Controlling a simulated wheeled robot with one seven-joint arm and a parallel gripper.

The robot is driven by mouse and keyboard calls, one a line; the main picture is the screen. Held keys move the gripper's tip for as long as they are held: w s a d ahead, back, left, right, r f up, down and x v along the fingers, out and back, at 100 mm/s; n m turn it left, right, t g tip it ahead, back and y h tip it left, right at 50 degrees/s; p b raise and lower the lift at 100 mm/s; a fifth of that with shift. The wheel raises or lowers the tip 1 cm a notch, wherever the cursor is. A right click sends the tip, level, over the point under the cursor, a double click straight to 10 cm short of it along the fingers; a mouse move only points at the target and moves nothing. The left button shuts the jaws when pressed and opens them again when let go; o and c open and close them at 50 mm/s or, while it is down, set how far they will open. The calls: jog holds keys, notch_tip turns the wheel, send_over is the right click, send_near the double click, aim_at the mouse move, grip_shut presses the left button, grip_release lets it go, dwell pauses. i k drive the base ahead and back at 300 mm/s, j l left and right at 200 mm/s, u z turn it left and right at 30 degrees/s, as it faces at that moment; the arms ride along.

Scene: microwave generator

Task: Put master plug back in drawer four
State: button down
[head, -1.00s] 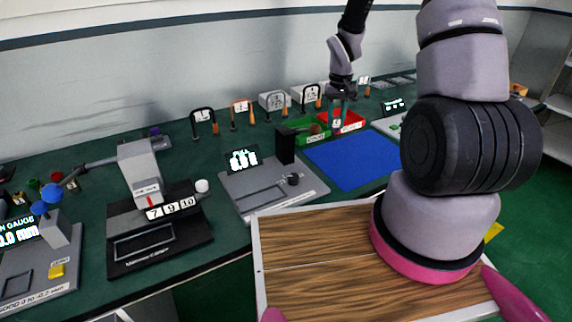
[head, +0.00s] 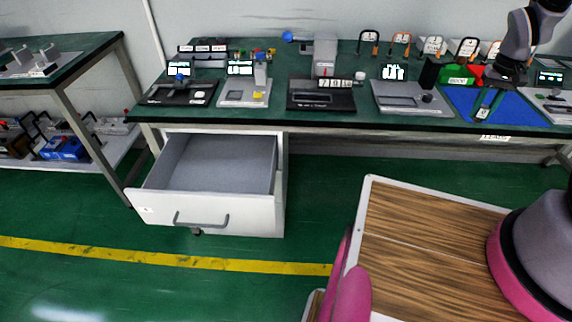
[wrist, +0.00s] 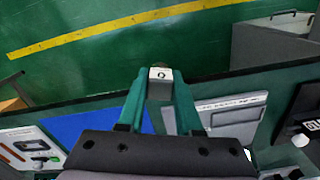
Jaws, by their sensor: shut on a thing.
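A small grey block with a white face marked with a dark ring (wrist: 160,74), apparently the master plug, is held between the green fingers of my gripper (wrist: 160,88). In the head view my gripper (head: 488,101) is over the blue mat, near the bench's front edge, with the plug's pale face (head: 482,114) at its tip. An open, empty-looking drawer (head: 222,165) sticks out of a white cabinet under the bench, well left of my gripper. Its front has a small label I cannot read. The drawer also shows at the upper right of the wrist view (wrist: 275,42).
The green bench (head: 400,122) carries gauges, displays and a grey fixture plate (head: 405,97) left of the blue mat (head: 525,108). Green and red bins stand behind the mat. My wood-topped base fills the lower right. The green floor before the drawer is clear.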

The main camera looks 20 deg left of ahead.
aim_at(218, 191)
jog(key=j+u, duration=0.15)
jog(key=u, duration=0.25)
jog(key=k+j+u, duration=0.1)
jog(key=u, duration=0.25)
jog(key=j+u, duration=0.4)
jog(key=i+j, duration=0.1)
jog(key=j, duration=0.65)
jog(key=i, duration=0.05)
